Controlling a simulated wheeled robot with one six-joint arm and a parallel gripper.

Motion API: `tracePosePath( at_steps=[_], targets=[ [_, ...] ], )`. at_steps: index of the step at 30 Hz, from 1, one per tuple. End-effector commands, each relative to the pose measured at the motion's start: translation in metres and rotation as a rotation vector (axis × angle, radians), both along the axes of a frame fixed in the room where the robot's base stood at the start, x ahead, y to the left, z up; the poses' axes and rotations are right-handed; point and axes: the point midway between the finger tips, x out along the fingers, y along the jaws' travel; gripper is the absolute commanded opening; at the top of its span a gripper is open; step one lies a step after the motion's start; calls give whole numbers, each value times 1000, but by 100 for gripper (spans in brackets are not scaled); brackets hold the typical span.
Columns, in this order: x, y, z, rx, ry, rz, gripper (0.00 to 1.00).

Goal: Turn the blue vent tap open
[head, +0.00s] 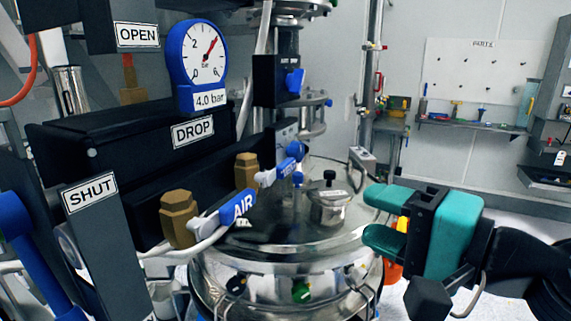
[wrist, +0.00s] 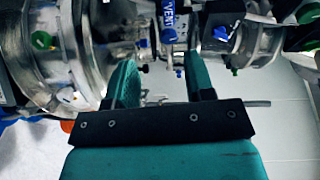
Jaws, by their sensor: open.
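In the wrist view, a blue tap handle with a white VENT label (wrist: 168,18) is at the top, beyond my gripper (wrist: 162,80) and roughly in line with the gap between its fingers. My gripper also shows at the right of the head view (head: 374,218), teal, open and empty, pointing left. It is apart from the taps. In the head view, a blue AIR lever (head: 236,208) is at the centre left, and a smaller blue-and-white lever (head: 280,170) sits behind it. I cannot read the smaller lever's label or tell whether it is the vent tap.
The round steel vessel (head: 300,245), with a small lidded pot (head: 328,205) on top, lies between the levers and my gripper. A blue-rimmed gauge (head: 203,58) and an OPEN sign (head: 137,35) are at the upper left, a SHUT sign (head: 90,194) lower left.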

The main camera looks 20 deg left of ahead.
Motion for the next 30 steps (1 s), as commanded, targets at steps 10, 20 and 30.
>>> tracePosePath(
  at_steps=[10, 20, 30],
  targets=[
    [23, 28, 9, 86, 54, -56, 49],
    [57, 95, 12, 83, 50, -57, 49],
    [84, 147, 8, 84, 49, -58, 49]
  ],
)
